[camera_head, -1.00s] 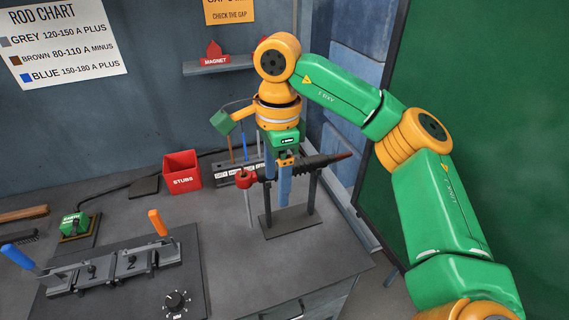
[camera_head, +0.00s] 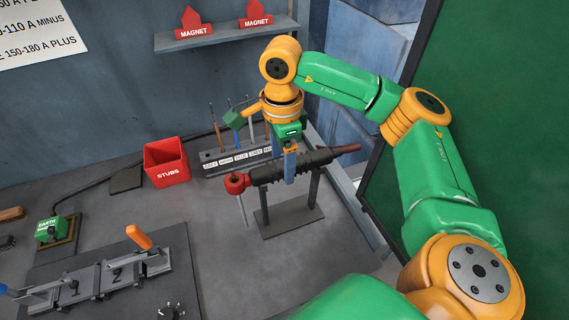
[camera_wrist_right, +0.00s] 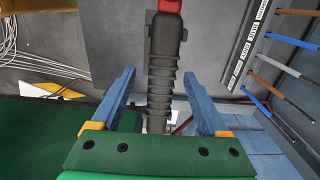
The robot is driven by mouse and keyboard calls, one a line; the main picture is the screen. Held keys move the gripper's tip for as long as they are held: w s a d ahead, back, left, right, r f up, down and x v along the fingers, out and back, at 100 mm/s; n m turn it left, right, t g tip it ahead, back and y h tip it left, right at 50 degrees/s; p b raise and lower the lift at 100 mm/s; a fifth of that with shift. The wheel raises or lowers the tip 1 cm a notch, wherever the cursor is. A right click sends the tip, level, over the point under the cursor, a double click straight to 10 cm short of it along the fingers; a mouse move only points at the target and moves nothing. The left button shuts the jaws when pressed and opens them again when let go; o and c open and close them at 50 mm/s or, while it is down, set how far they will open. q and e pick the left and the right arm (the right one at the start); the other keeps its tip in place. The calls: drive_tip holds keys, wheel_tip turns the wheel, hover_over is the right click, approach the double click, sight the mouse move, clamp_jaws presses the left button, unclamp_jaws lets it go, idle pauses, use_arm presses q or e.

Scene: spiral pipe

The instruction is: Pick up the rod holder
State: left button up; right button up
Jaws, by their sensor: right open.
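The rod holder (camera_head: 290,169) has a black ribbed handle and a red head at its left end. A thin rod hangs down from the head, and a dark red tip sticks out at the right end. It lies level across a dark metal stand (camera_head: 290,219). My right gripper (camera_head: 290,168) is at the middle of the handle, pointing down. In the right wrist view the blue fingers of the gripper (camera_wrist_right: 159,74) are open, one on each side of the handle (camera_wrist_right: 162,82), with a gap on both sides. My left gripper is out of view.
A red stubs bin (camera_head: 167,164) and a labelled rack (camera_head: 238,158) with several upright rods stand behind the holder. A panel with levers (camera_head: 105,275) lies front left. A shelf (camera_head: 225,36) carries two red magnets.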

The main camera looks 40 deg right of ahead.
sight(281, 164)
drive_tip(key=shift+w+d+f, duration=0.1)
drive_tip(key=shift+w+f, duration=0.05)
drive_tip(key=shift+w, duration=0.15)
drive_tip(key=shift+c, duration=0.4)
drive_tip(key=shift+s, duration=0.25)
drive_tip(key=c, duration=1.1)
drive_tip(key=shift+w, duration=0.1)
clamp_jaws()
wheel_tip(281, 164, up, 5)
drive_tip(key=shift+w+r+b, duration=0.1)
drive_tip(key=shift+r+b, duration=0.05)
drive_tip(key=shift+b, duration=0.3)
wheel_tip(281, 164, up, 5)
drive_tip(key=shift+p, duration=0.9)
